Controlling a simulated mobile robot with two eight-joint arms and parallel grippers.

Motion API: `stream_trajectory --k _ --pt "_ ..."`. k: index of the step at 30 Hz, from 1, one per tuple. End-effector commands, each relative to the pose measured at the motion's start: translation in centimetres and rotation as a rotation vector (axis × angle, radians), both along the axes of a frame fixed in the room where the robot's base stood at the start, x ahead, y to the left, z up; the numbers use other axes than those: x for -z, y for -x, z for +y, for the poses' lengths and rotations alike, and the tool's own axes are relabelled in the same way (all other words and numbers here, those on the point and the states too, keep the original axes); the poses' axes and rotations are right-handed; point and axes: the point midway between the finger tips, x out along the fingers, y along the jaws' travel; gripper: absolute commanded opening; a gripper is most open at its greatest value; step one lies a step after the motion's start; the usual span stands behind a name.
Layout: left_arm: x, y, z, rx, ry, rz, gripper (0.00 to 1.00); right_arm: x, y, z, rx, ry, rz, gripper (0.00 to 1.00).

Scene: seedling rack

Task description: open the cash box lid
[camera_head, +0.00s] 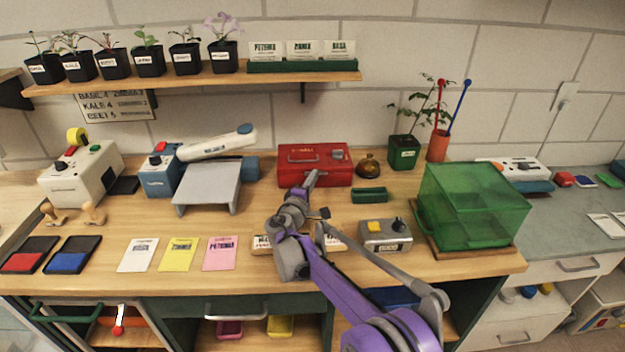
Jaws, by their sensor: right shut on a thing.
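The red cash box (336,178) stands on the wooden bench against the wall. Its lid (330,152) looks closed, with a carry handle (302,157) on top. My right gripper (313,174), on the purple and grey arm from the lower right, reaches the middle of the box's front. Its jaws are shut on the lid's front edge, though the fingertips are small and the exact contact is hard to see. The wrist hides part of the box's front. My left gripper is not in view.
A brass bell (368,165) and a green tray (369,196) sit right of the box. A grey stand (207,188) is to its left. A shelf (200,80) with potted seedlings hangs above. A green clear case (472,205) stands at the right.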

Motion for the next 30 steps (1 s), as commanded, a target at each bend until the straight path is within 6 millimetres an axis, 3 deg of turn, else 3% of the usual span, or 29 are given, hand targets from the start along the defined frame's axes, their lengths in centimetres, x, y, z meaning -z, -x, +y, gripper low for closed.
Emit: stream_trajectory --k 16,23,30 --pt "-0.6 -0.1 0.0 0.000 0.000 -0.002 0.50 -0.6 0.0 0.0 -0.001 -0.001 0.022 0.00" --pt "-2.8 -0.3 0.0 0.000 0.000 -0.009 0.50 -3.2 -0.3 0.1 -0.001 -0.002 0.132 0.00" --pt "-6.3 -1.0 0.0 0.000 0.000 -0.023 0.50 -6.6 -1.2 0.0 -0.001 -0.003 0.310 0.00"
